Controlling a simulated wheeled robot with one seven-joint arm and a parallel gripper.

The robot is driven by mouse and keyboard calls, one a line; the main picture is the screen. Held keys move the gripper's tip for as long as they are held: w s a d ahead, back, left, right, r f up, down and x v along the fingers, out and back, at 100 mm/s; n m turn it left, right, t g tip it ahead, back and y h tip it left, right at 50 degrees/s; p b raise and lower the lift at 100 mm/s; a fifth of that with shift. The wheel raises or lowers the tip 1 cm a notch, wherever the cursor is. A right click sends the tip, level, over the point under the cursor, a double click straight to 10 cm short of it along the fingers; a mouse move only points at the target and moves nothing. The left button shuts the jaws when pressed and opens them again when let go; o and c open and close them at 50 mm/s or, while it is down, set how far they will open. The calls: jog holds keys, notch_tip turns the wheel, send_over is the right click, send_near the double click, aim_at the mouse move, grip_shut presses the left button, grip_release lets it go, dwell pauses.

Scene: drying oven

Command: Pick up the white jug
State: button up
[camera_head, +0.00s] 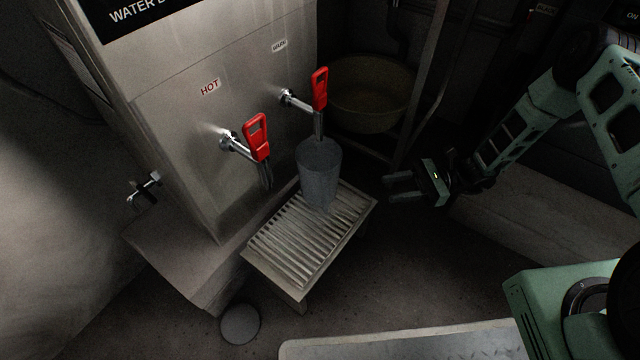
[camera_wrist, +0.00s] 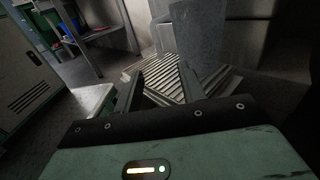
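The jug (camera_head: 318,172) looks pale grey in the dim light and stands upright on the slatted drip tray (camera_head: 262,262), below the right-hand tap. It also shows in the wrist view (camera_wrist: 196,42), beyond the fingertips and a little to the right. My gripper (camera_head: 388,188) is to the right of the jug and apart from it. In the wrist view its two fingers (camera_wrist: 161,76) are spread with nothing between them. I cannot make out a handle on the jug.
The steel water dispenser (camera_head: 190,130) stands behind the tray, with a hot tap (camera_head: 256,138) and a warm tap (camera_head: 319,90), both with red levers. The warm tap's spout is just above the jug. A round basin (camera_head: 372,95) is behind. The space between gripper and jug looks clear.

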jog(key=b, duration=0.4)
send_near(326, 201)
jog(key=a, duration=0.1)
jog(key=a+f, duration=0.1)
jog(key=a, duration=0.1)
jog(key=w+a, duration=0.1)
jog(key=shift+a+f, duration=0.15)
jog(key=shift+f, duration=0.25)
jog(key=a+b, duration=0.1)
jog(key=a, duration=0.1)
jog(key=s+a+b, duration=0.1)
jog(key=a+b, duration=0.1)
jog(key=shift+s+a+f, duration=0.1)
jog(key=shift+s+a, duration=0.05)
jog(key=shift+a, duration=0.55)
grip_shut()
jog(key=shift+r, duration=0.2)
